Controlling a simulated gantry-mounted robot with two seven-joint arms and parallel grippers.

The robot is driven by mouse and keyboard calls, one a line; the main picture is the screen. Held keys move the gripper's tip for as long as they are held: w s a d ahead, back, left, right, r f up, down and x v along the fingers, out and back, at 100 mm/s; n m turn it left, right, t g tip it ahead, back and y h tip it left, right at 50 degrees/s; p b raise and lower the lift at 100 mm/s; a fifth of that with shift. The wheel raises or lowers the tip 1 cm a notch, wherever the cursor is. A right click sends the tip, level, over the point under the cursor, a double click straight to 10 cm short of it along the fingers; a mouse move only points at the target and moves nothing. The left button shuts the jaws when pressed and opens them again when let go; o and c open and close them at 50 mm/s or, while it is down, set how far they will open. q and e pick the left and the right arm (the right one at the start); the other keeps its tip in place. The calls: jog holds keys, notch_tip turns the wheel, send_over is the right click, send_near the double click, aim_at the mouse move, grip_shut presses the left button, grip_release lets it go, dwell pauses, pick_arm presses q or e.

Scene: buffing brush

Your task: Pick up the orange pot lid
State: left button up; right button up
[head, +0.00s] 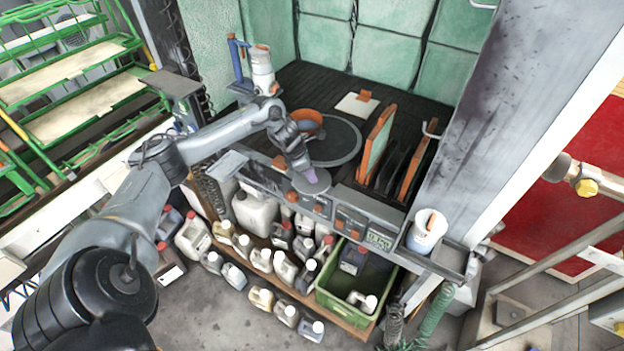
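A round orange piece (307,117), which looks like the orange pot lid, lies on the dark worktop (340,90) at the left edge of a large grey disc (335,142). Part of it is hidden behind my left wrist. My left gripper (306,178) points down at the front edge of the worktop, nearer the camera than the orange piece and apart from it. A small grey round plate (312,182) shows at its fingertips. I cannot tell whether the fingers hold this plate or whether they are open. My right gripper is out of view.
Upright orange-edged boards (378,140) stand on the worktop's right. A white pad (357,104) lies behind the disc. A white bottle (262,70) stands at the back left, a white cup (428,228) at the front right. Several jugs (255,212) and a green crate (340,303) fill the shelf below.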

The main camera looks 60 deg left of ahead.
pick_arm(q)
grip_shut()
jog(key=shift+r, duration=0.15)
